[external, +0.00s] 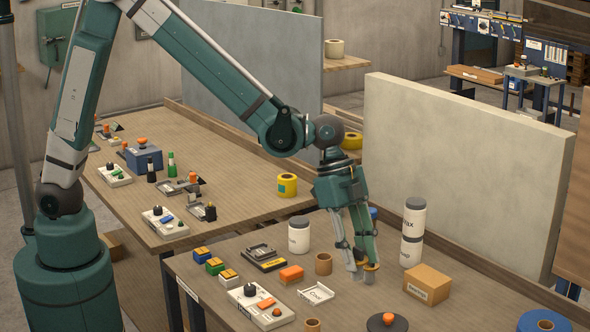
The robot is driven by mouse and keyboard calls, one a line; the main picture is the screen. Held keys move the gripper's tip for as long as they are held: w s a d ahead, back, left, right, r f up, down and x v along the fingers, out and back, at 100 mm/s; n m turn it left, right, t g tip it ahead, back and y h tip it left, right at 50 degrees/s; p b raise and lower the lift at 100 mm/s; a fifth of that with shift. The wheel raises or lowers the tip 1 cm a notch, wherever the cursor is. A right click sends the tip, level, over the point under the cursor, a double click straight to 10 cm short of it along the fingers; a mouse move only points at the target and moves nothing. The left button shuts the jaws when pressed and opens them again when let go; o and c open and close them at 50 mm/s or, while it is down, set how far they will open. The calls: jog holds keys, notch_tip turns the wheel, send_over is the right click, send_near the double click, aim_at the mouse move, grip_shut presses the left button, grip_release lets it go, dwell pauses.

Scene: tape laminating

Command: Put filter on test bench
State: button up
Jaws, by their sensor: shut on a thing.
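My gripper (364,269) points down over the right part of the front table (215,290). Its fingers are shut on a small orange-brown piece (372,266) low at the fingertips, mostly hidden by the fingers. I cannot tell from its look whether this is the filter. I also cannot tell whether it touches the tabletop. A similar brown cylinder (323,264) stands just left of the fingers. A second wooden-bench surface (235,215) lies behind and to the left; no label in view clearly marks either one as the test bench.
A cardboard box (427,284) and stacked white jars (412,232) stand right of my gripper. A white jar (299,235), an orange block (291,275) and a white tray (316,293) are left. A dark disc with an orange knob (388,321) is in front.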

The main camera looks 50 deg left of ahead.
jog(key=shift+w, duration=0.1)
jog(key=w+a+n+t+y+p, duration=0.15)
jog(key=w+a+n, duration=0.45)
jog(key=w+a, duration=2.05)
jog(key=w+a+n+t, duration=0.15)
jog(key=w+a, duration=0.25)
jog(key=a, duration=1)
jog(key=w+a+n, duration=0.3)
jog(key=w+a, duration=0.1)
jog(key=a, duration=1.1)
jog(key=s+a+n+y+p, duration=0.1)
jog(key=s+a+n, duration=0.1)
jog(key=a, duration=2)
jog(key=s+a+n+t+y+p, duration=0.1)
jog(key=a+n, duration=0.3)
jog(key=a, duration=1.8)
jog(key=shift+s+a+r+y, duration=0.15)
jog(key=shift+s+a+y, duration=0.1)
jog(key=shift+s+y, duration=0.5)
jog(key=shift+s, duration=0.1)
notch_tip(320, 180, down, 6)
